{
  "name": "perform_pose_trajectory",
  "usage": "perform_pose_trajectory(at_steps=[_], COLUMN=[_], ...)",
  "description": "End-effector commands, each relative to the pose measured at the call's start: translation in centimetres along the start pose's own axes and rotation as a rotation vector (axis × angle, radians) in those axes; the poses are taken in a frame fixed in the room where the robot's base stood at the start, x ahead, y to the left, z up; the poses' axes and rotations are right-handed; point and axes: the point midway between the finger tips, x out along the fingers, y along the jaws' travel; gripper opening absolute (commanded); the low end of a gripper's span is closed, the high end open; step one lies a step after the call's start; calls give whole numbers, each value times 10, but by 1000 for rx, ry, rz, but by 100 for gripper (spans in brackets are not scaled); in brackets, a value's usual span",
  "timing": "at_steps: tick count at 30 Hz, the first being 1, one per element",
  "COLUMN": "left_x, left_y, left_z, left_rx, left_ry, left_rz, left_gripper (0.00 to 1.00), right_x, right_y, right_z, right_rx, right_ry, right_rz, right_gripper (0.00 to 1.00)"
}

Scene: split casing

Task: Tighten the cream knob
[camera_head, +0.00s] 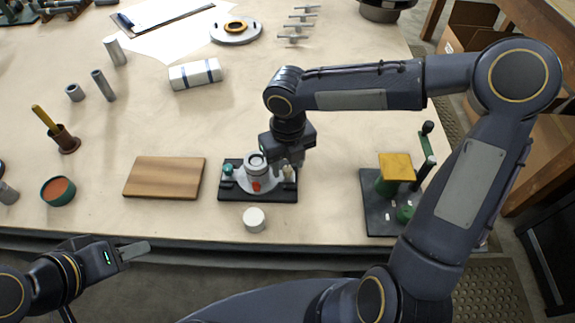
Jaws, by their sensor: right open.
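The split casing (262,172) is a round grey-white part on a black base plate (229,190) near the table's front edge. A green knob (228,168) is on its left and a red part (256,187) at its front. The cream knob (288,174) is on its right side, small and partly hidden by my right gripper. My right gripper (289,164) points down at the cream knob from above, jaws open; I cannot tell whether the fingers touch it. My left gripper (137,250) is low at the left, off the table's front edge; its jaw gap is unclear.
A white round piece (254,219) stands in front of the base plate. A wooden board (164,177) lies to the left. A black fixture with a yellow block (396,167) stands to the right. A striped white roll (195,74) lies behind. Bare table surrounds these.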

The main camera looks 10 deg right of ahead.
Motion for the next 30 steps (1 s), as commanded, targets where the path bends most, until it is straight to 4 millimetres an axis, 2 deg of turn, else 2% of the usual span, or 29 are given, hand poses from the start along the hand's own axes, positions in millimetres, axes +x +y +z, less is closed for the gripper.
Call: perform_pose_trajectory(at_steps=[3,12,22,30], left_x=[1,1,1,0], left_y=[-1,-1,-1,0], left_z=[1,1,1,0], left_rx=[0,0,0,0], left_ry=[0,0,0,0], left_rz=[0,0,0,0], left_gripper=[36,36,36,36], right_x=[9,10,10,10], right_y=[0,0,0,0], right_z=[-1,0,0,0], right_rx=[-1,1,1,28], right_ry=[2,0,0,0], right_rz=[0,0,0,0], right_gripper=[44,43,0,0])
